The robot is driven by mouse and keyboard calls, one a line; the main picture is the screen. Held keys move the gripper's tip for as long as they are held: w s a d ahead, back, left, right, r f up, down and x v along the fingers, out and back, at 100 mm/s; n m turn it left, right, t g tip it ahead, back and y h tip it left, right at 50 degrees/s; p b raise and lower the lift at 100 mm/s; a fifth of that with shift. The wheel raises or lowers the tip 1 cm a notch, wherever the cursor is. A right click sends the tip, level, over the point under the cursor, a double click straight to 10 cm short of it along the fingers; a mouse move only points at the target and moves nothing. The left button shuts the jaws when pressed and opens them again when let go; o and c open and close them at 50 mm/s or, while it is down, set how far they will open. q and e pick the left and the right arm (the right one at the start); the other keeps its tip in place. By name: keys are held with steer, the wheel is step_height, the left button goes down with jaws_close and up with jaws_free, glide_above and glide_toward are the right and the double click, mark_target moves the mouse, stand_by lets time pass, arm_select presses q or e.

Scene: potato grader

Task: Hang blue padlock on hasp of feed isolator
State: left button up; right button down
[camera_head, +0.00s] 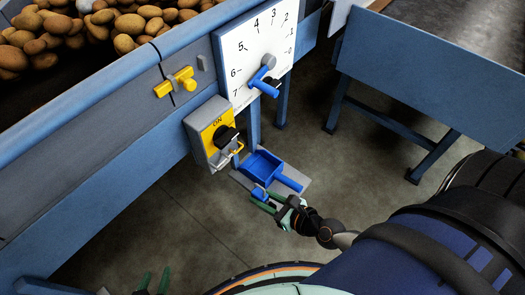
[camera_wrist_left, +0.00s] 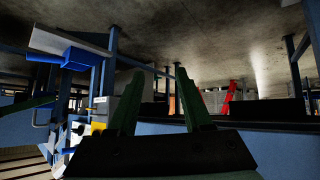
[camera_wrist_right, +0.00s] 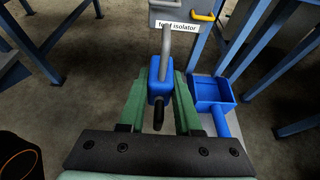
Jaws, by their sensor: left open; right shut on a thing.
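The feed isolator (camera_head: 204,139) is a grey and yellow box marked ON with a black knob, on the machine's side. Its hasp (camera_head: 237,152) sticks out at the lower right; a yellow part of it shows at the top of the right wrist view (camera_wrist_right: 203,16). My right gripper (camera_head: 274,204) is shut on the blue padlock (camera_wrist_right: 154,82), whose grey shackle points up, below the "feed isolator" label. In the head view the padlock (camera_head: 259,193) is below and right of the hasp, apart from it. My left gripper (camera_head: 154,281) is open and empty at the bottom left.
A blue tray (camera_head: 262,163) on a grey shelf sits just beyond the padlock. A white dial panel (camera_head: 246,48) with a blue lever and a yellow handle (camera_head: 176,82) are above. Potatoes fill the machine at the top left. Open floor lies below.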

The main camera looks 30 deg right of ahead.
mark_target(253, 190)
steer(key=shift+w+a+r+p, duration=0.1)
steer(key=shift+w+a+p, duration=0.1)
steer(key=shift+w, duration=0.25)
steer(key=shift+w+a+r+p, duration=0.1)
steer(key=shift+w+p, duration=0.05)
steer(key=shift+w, duration=0.3)
steer(key=shift+w+a+p, duration=0.2)
steer(key=shift+w+a, duration=0.05)
steer(key=shift+w, duration=0.4)
steer(key=shift+w+a+p, duration=0.15)
steer(key=shift+w+a, duration=0.1)
steer(key=shift+w, duration=0.4)
steer(key=r+x, duration=0.1)
steer(key=x, duration=0.7)
steer(key=shift+w+r+b, duration=0.2)
steer(key=shift+w+b, duration=0.15)
steer(key=c, duration=0.5)
jaws_free()
steer(key=shift+a, duration=0.15)
arm_select(q)
steer(key=shift+a+r, duration=0.15)
steer(key=shift+r, duration=0.1)
